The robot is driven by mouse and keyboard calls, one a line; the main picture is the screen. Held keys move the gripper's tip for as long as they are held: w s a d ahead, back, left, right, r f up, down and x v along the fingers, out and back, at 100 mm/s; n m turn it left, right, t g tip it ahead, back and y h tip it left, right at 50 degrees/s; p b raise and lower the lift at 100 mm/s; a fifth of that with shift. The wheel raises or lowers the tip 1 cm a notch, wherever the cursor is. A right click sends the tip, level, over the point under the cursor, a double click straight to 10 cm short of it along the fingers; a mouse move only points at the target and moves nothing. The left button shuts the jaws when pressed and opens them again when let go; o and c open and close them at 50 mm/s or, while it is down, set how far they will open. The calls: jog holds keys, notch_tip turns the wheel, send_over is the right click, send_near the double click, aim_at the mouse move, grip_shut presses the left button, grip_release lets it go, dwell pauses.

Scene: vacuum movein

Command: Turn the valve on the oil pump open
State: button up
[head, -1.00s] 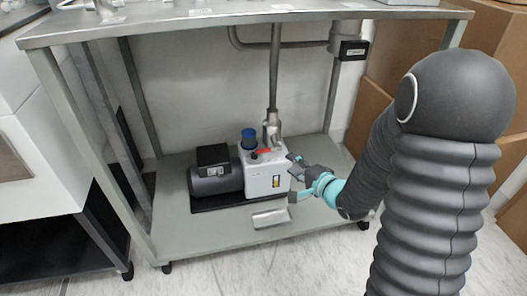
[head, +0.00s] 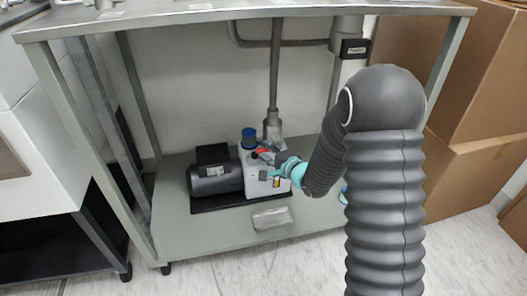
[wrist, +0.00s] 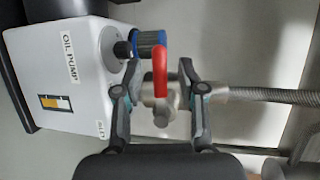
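The oil pump (head: 258,180) is a white box with a dark motor (head: 214,172), standing on the lower shelf of the table. Its "OIL PUMP" label shows in the wrist view, where the white body (wrist: 60,75) fills the left side. The valve's red handle (wrist: 159,78) stands out beside the blue cap (wrist: 148,42) and the metal fitting (wrist: 162,110). My gripper (wrist: 158,90) is open, with one finger on each side of the red handle and a gap visible on both sides. In the head view my gripper (head: 270,165) is at the pump's right front, partly covering it.
A metal pipe (head: 275,70) runs from the fitting up to the tabletop (head: 200,20). A small grey tray-like piece (head: 271,218) lies on the shelf (head: 215,232) in front of the pump. Cardboard boxes (head: 480,180) stand at the right. Table legs flank the shelf.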

jog(key=shift+x, duration=0.75)
grip_shut()
